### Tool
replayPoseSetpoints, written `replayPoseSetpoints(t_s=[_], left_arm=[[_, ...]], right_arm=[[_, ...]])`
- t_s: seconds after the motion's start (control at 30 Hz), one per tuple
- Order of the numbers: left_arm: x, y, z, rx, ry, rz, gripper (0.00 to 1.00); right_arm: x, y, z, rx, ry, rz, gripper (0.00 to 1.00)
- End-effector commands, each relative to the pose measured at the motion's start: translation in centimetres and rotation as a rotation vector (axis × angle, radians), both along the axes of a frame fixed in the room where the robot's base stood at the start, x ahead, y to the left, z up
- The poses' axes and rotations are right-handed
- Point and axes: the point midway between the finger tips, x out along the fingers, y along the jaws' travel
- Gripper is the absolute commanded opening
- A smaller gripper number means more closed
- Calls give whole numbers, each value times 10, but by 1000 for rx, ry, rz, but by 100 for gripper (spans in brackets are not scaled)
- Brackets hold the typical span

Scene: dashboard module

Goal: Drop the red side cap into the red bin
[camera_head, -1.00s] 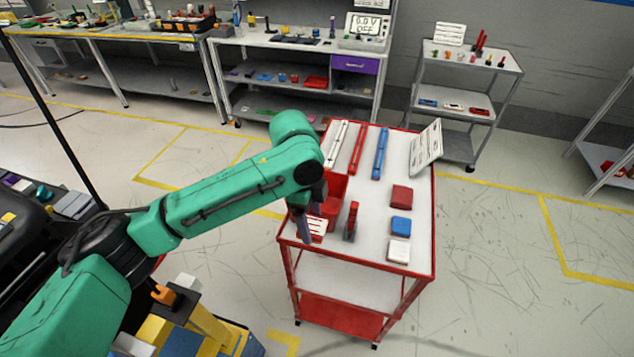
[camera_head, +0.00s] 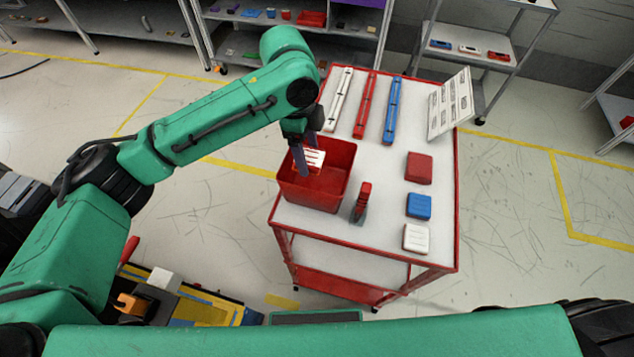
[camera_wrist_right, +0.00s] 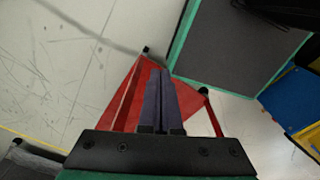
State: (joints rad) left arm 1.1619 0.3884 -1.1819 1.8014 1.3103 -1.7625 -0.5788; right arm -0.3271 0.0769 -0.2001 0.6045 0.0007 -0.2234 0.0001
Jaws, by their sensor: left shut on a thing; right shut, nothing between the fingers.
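The red bin (camera_head: 325,186) stands at the front left corner of the cart's top, its open mouth facing up. My left gripper (camera_head: 303,153) hangs over the left part of the bin.
The cart top (camera_head: 385,222) also bears white, red and blue bars (camera_head: 393,110) at the back, a red-and-grey piece (camera_head: 362,202) right of the bin, red, blue and white blocks (camera_head: 418,206) at right, and a tilted printed board (camera_head: 450,104). The middle is clear.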

Motion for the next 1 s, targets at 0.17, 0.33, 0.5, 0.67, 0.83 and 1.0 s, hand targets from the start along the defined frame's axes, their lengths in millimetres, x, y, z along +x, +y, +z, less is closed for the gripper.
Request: replayPoseSetpoints(t_s=[0.17,0.33,0.5,0.67,0.83,1.0], left_arm=[[0,0,-9,-1,-2,0,19],[0,0,-7,-1,-2,0,19],[0,0,-7,0,-1,0,100],[0,0,-7,0,-1,0,100],[1,2,10,-2,-3,0,100],[3,7,54,-4,-7,-1,100]], right_arm=[[39,7,-10,12,-64,1,0],[46,4,-7,9,-74,1,0],[25,2,-8,4,-42,1,0],[21,0,-9,0,-34,2,0],[26,-3,-12,-2,-41,3,0],[27,-3,-19,-3,-45,3,0]])
